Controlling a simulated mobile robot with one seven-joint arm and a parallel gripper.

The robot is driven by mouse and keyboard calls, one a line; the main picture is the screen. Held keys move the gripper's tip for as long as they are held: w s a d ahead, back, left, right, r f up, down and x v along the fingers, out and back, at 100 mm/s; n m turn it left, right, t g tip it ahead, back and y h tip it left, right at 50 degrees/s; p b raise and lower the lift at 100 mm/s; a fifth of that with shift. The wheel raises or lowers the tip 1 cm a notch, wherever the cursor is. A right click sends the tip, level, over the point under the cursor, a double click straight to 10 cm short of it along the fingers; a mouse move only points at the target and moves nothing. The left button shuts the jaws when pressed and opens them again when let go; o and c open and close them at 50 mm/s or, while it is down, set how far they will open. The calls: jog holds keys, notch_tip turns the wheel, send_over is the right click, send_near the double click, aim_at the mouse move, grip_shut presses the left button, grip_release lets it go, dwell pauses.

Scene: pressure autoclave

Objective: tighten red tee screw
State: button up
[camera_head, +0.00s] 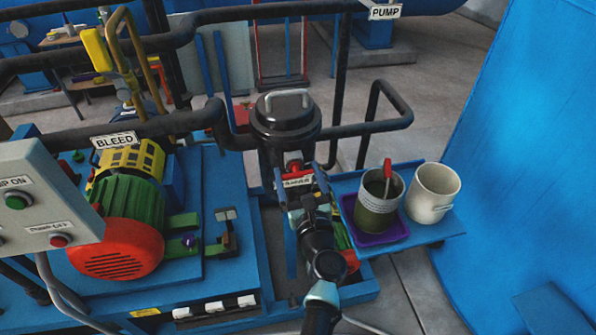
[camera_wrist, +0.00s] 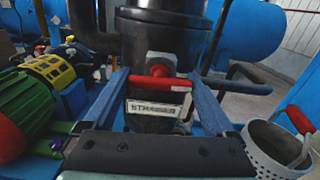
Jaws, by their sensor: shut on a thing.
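The red tee screw (camera_head: 293,165) is on the front of the black strainer housing (camera_head: 285,124), above a white label. In the wrist view its red hub and crossbar (camera_wrist: 160,83) lie level above the STRAINER label (camera_wrist: 158,109). My gripper (camera_head: 298,176) reaches the housing from the front. In the wrist view its two blue fingers (camera_wrist: 158,76) stand on either side of the red crossbar and are shut on it across its ends. The screw's shank is hidden behind the hub.
At right, a blue shelf (camera_head: 440,229) holds a purple tray (camera_head: 357,235) with a perforated strainer basket (camera_head: 376,220), and a pale bucket (camera_head: 433,190). A red-green motor (camera_head: 115,238) and grey control box (camera_head: 42,196) stand left. Black pipes (camera_head: 365,128) flank the housing.

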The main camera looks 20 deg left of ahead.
jog(key=shift+m, duration=0.4)
jog(key=o, duration=1.1)
jog(key=shift+c, duration=0.2)
jog(key=v, duration=1.3)
